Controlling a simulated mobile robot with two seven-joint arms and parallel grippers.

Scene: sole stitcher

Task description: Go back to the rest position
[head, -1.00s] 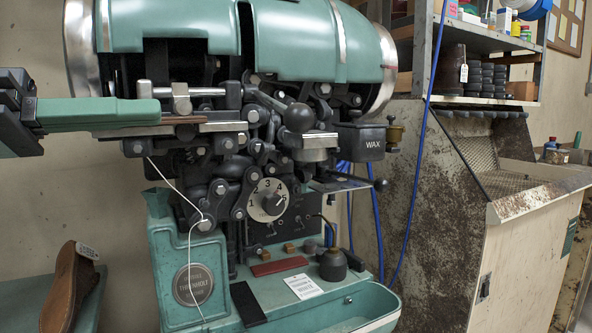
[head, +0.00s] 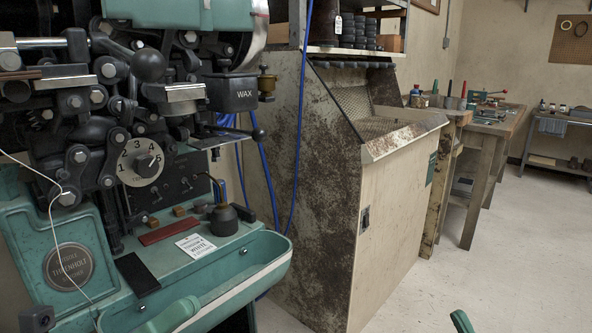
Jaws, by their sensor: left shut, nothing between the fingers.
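My left gripper (head: 37,318) shows as a small dark piece at the bottom left corner of the head view, cut by the frame edge. It is shut and holds nothing. It is low, in front of the green base of the sole stitcher (head: 72,268), and I cannot tell the gap between them. The stitcher fills the left side, with its numbered dial (head: 140,161) and wax pot (head: 234,92). A rounded green part at the bottom edge hides a bit of its front tray. My right gripper is not in view.
A stained cabinet (head: 345,210) with a sloped mesh top stands right of the stitcher. Beyond it are a wooden workbench (head: 492,128) with tools and a small far shelf (head: 565,140). The pale floor (head: 500,260) at right is mostly clear.

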